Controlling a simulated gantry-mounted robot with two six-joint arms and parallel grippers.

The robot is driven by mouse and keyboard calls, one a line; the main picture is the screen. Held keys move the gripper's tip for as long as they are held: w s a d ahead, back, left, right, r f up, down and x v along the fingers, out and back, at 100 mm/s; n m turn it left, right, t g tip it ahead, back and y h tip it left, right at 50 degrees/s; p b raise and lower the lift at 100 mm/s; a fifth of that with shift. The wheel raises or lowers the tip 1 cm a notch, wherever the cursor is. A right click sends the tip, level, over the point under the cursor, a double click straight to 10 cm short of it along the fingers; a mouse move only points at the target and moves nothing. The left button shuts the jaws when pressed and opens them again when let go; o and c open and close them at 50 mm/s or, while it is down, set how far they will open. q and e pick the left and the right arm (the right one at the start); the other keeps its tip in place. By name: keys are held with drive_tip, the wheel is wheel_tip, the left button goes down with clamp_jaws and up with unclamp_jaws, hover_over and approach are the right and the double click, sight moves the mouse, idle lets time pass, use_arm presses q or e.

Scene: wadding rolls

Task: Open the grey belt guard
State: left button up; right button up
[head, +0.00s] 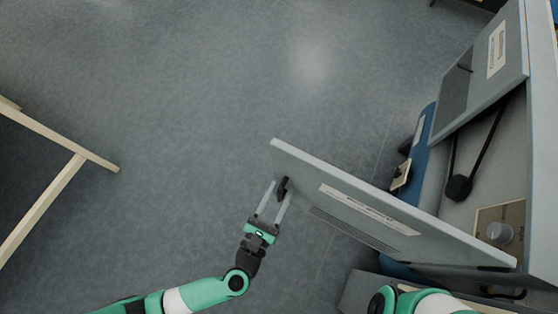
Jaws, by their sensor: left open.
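A grey belt guard (350,201), a flat panel with a pale label (369,210) and dark slots, stands swung out from the machine at the right of the head view. Its far end reaches toward the middle of the floor. A small black handle (283,187) sits near that free end. My left gripper (275,200) is open, with its two fingers at the handle, one on either side of it; I cannot tell if they touch it. My right gripper is out of view; only part of my right arm shows at the bottom.
A second grey panel (497,65) with a label and dark grille stands at upper right. Between the panels, a black belt (486,140) runs to a pulley (458,188). A pale wooden frame (70,135) is at left. The floor between is clear.

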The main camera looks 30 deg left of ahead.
use_arm(q)
drive_tip(key=s+p, duration=0.1)
drive_tip(key=s, duration=1)
drive_tip(key=shift+s+d+p, duration=0.3)
drive_tip(key=shift+d, duration=0.1)
drive_tip(key=shift+r, duration=0.1)
